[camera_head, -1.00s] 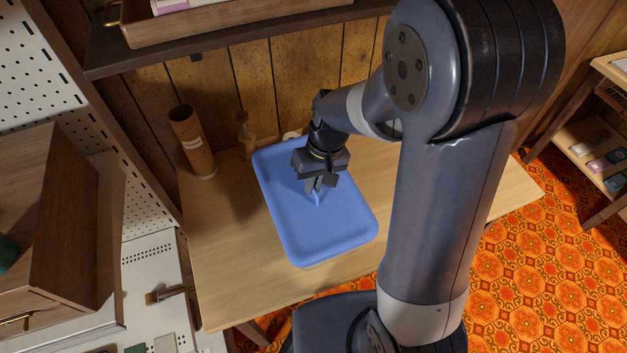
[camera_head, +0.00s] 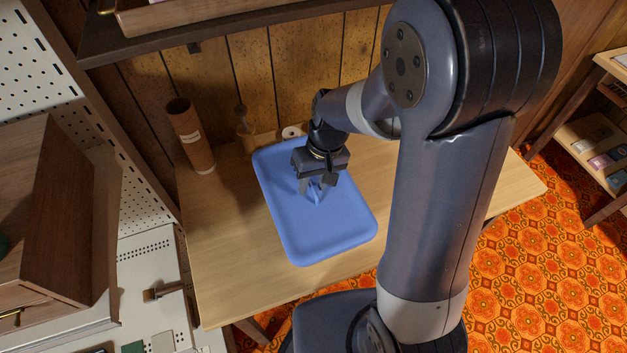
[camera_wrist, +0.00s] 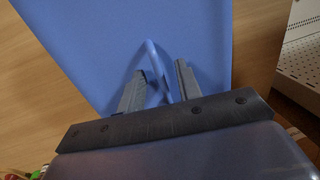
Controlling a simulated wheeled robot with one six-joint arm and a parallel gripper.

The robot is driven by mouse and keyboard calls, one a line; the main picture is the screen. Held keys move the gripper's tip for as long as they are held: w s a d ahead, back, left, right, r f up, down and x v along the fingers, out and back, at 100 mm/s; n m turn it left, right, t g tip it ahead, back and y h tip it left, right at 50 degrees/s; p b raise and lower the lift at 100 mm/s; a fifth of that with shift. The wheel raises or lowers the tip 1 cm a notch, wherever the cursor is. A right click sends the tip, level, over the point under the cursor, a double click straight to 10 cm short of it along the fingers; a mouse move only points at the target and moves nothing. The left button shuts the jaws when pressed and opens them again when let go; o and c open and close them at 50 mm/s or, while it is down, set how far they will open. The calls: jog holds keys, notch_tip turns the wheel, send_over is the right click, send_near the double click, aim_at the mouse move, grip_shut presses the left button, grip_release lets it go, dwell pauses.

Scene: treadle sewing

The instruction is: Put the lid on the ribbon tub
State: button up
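The blue lid (camera_head: 325,228) lies flat over the wooden table, its handle (camera_head: 316,193) standing up near its middle. What is under the lid is hidden, so I cannot tell the ribbon tub apart from it. My gripper (camera_head: 313,190) is open above the lid, its fingers on either side of the handle. In the wrist view, the blue handle (camera_wrist: 160,70) stands between the two separated fingers of my gripper (camera_wrist: 160,82), with gaps beside it, and the lid (camera_wrist: 105,40) fills much of the view.
A brown cardboard tube (camera_head: 191,135) and a small wooden stand (camera_head: 245,130) are at the back of the table (camera_head: 225,255). A white roll (camera_head: 291,132) lies behind the lid. A shelf (camera_head: 230,25) hangs above. The table's front left is clear.

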notch_tip(320, 180, up, 11)
jog(key=d, duration=0.2)
jog(key=shift+w+f, duration=0.2)
jog(key=shift+w, duration=0.1)
dwell(0.3)
jog(key=f, duration=0.3)
jog(key=a+f, duration=0.1)
jog(key=f, duration=0.3)
jog(key=a+f, duration=0.1)
jog(key=f, duration=0.3)
jog(key=shift+s, duration=0.4)
notch_tip(320, 180, up, 3)
jog(key=shift+w+f+p, duration=0.1)
jog(key=shift+f+p, duration=0.05)
jog(key=shift+p, duration=0.9)
jog(key=shift+r+p, duration=0.45)
jog(key=shift+r, duration=0.15)
jog(key=shift+f, duration=0.15)
